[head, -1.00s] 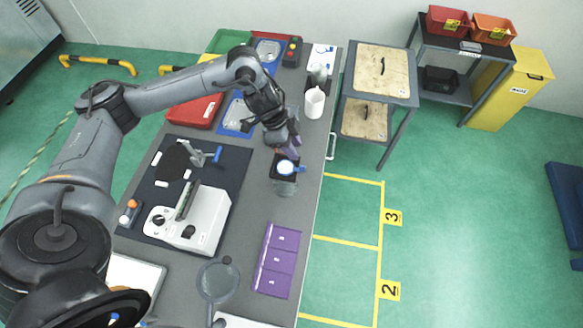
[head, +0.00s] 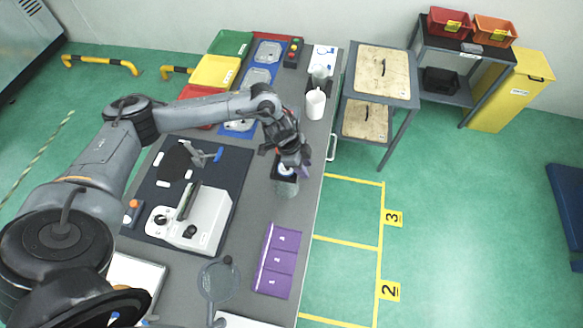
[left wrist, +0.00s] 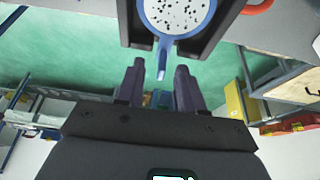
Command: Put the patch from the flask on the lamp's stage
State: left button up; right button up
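The patch is a white disc with dark specks in a blue ring with a blue tab; it lies in a black holder in the left wrist view (left wrist: 180,14). In the head view the patch (head: 285,170) is partly hidden by my left gripper, atop the glass flask (head: 285,188). My left gripper (left wrist: 160,80) is open, its two fingers either side of the tab's line; whether they touch it I cannot tell. A round grey plate on an arm (head: 218,281), possibly the lamp, stands at the bench's near end. My right gripper is not in view.
A white machine (head: 208,222) stands on a dark mat. A purple three-part tray (head: 277,261) lies right of it. A white jug (head: 315,103) stands beyond the flask. Green, yellow (head: 214,72) and red trays line the far left. The bench's right edge is close to the flask.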

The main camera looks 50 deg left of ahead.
pick_arm(q)
grip_shut()
dwell(0.3)
jog(key=shift+r, duration=0.1)
